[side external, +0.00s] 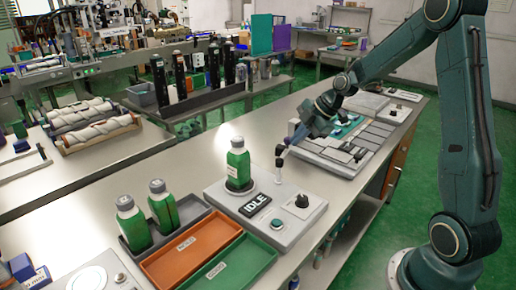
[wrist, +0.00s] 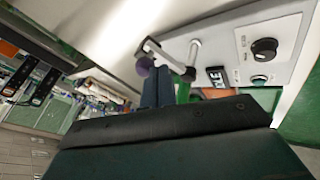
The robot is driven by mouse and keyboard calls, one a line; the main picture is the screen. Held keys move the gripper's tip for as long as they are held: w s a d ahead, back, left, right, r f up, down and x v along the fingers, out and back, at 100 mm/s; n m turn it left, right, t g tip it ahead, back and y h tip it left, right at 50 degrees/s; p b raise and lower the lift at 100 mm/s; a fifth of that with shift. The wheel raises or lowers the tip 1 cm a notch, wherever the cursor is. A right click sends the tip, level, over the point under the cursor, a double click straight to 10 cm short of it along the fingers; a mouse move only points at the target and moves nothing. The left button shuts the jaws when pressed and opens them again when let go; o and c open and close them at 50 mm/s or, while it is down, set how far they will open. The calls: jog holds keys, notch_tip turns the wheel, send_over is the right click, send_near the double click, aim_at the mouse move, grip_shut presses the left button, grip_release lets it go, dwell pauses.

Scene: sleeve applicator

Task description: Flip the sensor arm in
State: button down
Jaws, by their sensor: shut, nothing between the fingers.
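The sensor arm (side external: 279,163) stands on the grey applicator panel (side external: 222,196), with a pale post and a dark joint at its top. My gripper (side external: 296,138) is shut and empty, just up and right of the post in the side view. In the wrist view my fingers (wrist: 156,88) are close to the knob; whether they touch is unclear. A green bottle (side external: 239,166) stands upright on the panel's round seat; only a green strip (wrist: 183,92) shows beyond my fingers.
The panel carries an IDLE display (side external: 255,205), a black dial (side external: 302,200) and a green button (side external: 276,224). An orange tray (side external: 190,248) and a green tray (side external: 232,262) lie in front. Two bottles stand in a dark tray at left.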

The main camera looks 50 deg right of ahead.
aim_at(286, 139)
jog(key=w+n+g+y, duration=0.1)
jog(key=n, duration=0.1)
jog(key=w+n+y, duration=0.1)
jog(key=w+n, duration=0.1)
jog(key=shift+n+g, duration=0.4)
jog(key=w+n+g, duration=0.1)
jog(key=w+a+n+y, duration=0.1)
jog(key=n, duration=0.1)
jog(key=n+g, duration=0.1)
jog(key=n, duration=0.1)
jog(key=shift+w+a+g+y, duration=0.25)
jog(key=shift+w+g+y, duration=0.05)
jog(key=shift+w, duration=0.1)
jog(key=shift+w+a, duration=0.85)
jog(key=shift+a, duration=0.4)
jog(key=shift+d, duration=0.15)
